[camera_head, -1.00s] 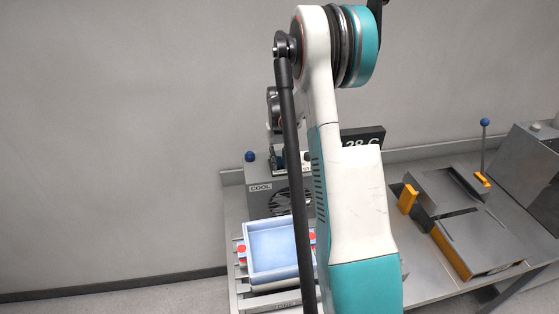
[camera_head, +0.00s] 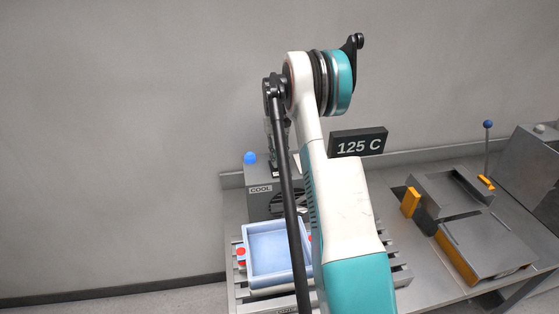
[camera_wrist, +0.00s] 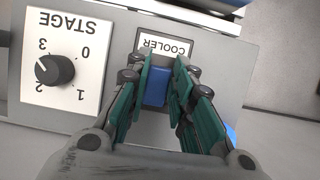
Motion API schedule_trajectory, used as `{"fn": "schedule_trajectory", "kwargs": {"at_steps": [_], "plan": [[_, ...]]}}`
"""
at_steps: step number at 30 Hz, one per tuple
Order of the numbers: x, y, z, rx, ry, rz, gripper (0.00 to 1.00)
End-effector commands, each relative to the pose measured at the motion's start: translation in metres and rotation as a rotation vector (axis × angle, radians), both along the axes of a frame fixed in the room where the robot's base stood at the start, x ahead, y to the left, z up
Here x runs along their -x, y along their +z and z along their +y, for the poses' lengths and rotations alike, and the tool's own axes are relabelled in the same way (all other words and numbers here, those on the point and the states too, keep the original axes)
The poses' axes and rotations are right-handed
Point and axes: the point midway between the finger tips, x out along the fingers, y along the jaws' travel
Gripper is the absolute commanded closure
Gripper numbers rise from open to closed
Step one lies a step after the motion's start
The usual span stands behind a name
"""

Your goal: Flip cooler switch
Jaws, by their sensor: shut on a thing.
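The cooler switch (camera_wrist: 154,94) is a blue block under the COOLER label (camera_wrist: 166,45) in the wrist view. My gripper (camera_wrist: 159,78) has its green-padded fingers on either side of it and is shut on it. In the head view the cooler box (camera_head: 262,204) bears a COOL label and a fan opening, partly hidden behind my arm. The blue lamp (camera_head: 250,158) on its top left looks bright. The switch is hidden in the head view.
A STAGE dial (camera_wrist: 54,70) sits beside the switch. A light blue tray (camera_head: 250,262) stands on the slatted rack before the cooler. A display (camera_head: 357,142) reads 125 C. A grey fixture with orange handles (camera_head: 411,202) and a lever (camera_head: 487,150) stand right.

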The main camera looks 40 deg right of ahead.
Motion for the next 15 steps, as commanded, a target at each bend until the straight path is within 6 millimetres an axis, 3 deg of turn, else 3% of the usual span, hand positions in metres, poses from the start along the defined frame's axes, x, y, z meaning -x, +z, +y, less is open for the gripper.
{"fn": "schedule_trajectory", "kwargs": {"at_steps": [5, 6, 8, 15], "plan": [[0.0001, -0.0001, 0.0002, 0.001, 0.000, -0.001, 1.00], [0.0001, -0.0001, 0.0002, 0.001, 0.000, -0.001, 0.69], [0.0001, -0.0001, 0.0002, 0.001, 0.000, -0.001, 0.58], [0.0001, 0.0000, 0.0000, 0.001, 0.000, -0.001, 0.58]]}}
